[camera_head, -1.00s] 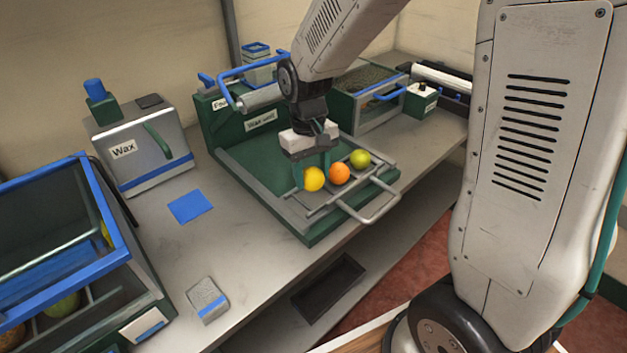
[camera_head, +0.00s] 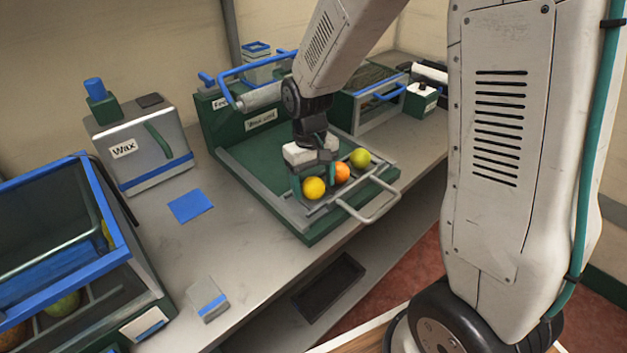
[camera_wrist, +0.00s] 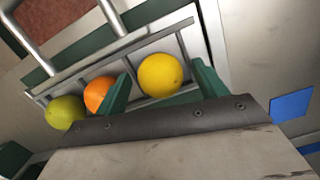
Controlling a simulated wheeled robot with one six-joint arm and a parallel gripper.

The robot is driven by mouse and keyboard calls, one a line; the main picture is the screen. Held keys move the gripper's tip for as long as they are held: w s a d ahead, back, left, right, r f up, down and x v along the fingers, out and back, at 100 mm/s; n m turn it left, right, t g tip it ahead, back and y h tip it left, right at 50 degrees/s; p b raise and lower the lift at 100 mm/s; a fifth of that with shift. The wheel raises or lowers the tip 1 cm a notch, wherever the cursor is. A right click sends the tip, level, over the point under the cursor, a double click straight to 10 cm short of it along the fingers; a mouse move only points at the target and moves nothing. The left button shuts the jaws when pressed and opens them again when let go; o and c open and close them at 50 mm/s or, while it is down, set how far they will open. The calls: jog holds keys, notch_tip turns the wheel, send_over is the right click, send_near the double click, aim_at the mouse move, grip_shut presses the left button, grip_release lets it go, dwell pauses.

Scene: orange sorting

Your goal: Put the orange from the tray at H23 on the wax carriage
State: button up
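Three fruits sit in a row on the railed carriage at the front of the green machine: a yellow one (camera_head: 314,188), an orange one (camera_head: 342,172) and a yellow-green one (camera_head: 360,157). They also show in the wrist view as yellow (camera_wrist: 160,75), orange (camera_wrist: 99,94) and yellow-green (camera_wrist: 65,112). My gripper (camera_head: 315,183) is low over the row with its green fingers apart. In the wrist view, the fingers (camera_wrist: 160,85) stand on either side of the yellow fruit, one between it and the orange one. Contact cannot be told. The wax machine (camera_head: 143,150) stands at the left. No H23 label is readable.
A blue-framed case (camera_head: 65,235) with fruit inside stands at the lower left. A blue square (camera_head: 190,206) and a small grey block (camera_head: 208,300) lie on the bench. The carriage's handle (camera_head: 372,209) sticks out over the front edge.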

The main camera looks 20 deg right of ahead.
notch_tip(320, 180, up, 12)
jog(key=w, duration=0.2)
jog(key=s+d+r+t, duration=0.1)
jog(key=s+r, duration=0.2)
jog(key=s, duration=0.9)
jog(key=s+d+r+m+t, duration=0.1)
jog(key=s+d+r, duration=0.1)
jog(key=s, duration=1)
jog(key=shift+s+r+t, duration=0.15)
jog(key=shift+r+t, duration=0.15)
jog(key=shift+r, duration=0.6)
